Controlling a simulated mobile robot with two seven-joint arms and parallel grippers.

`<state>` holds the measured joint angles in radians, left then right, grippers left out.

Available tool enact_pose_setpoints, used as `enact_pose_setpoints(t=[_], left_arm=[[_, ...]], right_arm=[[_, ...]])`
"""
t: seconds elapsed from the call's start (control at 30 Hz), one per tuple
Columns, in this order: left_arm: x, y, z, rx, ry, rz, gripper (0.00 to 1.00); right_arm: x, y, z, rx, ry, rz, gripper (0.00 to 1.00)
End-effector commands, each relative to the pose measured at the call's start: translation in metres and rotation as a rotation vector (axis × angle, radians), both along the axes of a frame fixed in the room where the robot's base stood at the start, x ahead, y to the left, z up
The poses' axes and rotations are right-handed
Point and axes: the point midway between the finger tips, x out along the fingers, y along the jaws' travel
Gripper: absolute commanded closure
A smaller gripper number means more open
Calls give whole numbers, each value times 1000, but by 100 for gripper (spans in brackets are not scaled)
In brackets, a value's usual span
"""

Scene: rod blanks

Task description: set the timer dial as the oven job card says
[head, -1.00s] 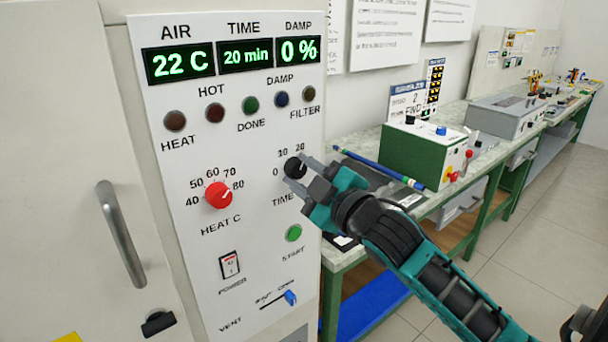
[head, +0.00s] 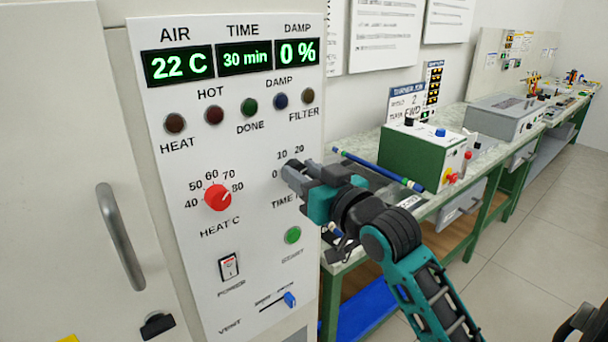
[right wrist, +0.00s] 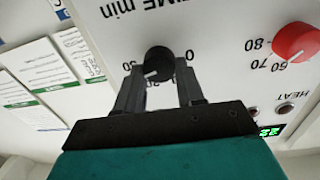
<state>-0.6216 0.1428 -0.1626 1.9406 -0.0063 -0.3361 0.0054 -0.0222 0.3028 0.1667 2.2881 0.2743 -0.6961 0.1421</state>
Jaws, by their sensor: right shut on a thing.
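The black timer dial (right wrist: 157,62) sits on the white oven panel (head: 265,215); in the head view my gripper covers it. My right gripper (head: 292,173) is at the panel, shut on the dial. In the right wrist view its fingers (right wrist: 160,75) stand on either side of the knob, whose white pointer line shows. The TIME display (head: 244,57) reads 30 min. I cannot tell which posted sheet is the oven job card; the wall sheets (head: 385,35) are too small to read.
The red heat dial (head: 218,198) is left of my gripper, the green start button (head: 293,235) below it. A blue vent slider (head: 290,299) is lower on the panel. A bench with a green box (head: 425,155) and a blue rod (head: 375,168) stands behind my arm.

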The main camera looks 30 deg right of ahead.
Motion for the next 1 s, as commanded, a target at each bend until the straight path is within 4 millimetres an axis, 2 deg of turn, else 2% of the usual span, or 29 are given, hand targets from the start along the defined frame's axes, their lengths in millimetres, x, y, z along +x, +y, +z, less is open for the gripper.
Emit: enact_pose_setpoints(t=[0.4,0.97,1.0], left_arm=[[-1,0,0,0,1,0,37],[-3,0,-2,0,6,0,37],[-3,0,-2,0,6,0,37]], right_arm=[[0,-1,1,201,13,-1,93],[0,-1,1,234,16,0,92],[0,-1,1,234,16,1,61]])
